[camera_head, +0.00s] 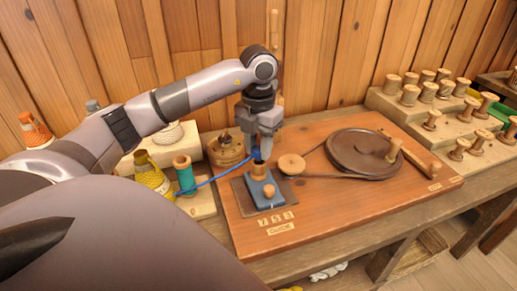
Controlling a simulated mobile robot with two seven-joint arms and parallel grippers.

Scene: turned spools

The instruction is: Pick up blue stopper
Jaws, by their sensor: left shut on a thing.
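My left gripper (258,152) reaches down from the left and is shut on the small blue stopper (256,156), which is mostly hidden between the fingers. It is just above a wooden peg (259,171) on a blue block (266,193); I cannot tell whether the stopper touches the peg. A blue cord (213,180) runs from the gripper area down left toward a teal spool (185,175). My right gripper is not in view.
The brown board (345,213) carries a dark round wheel (362,153), a belt and a small wooden disc (291,164). Thread cones, one yellow (152,175), stand at left. Several bare spools stand on a stepped rack (412,115) at right. The board's front right is clear.

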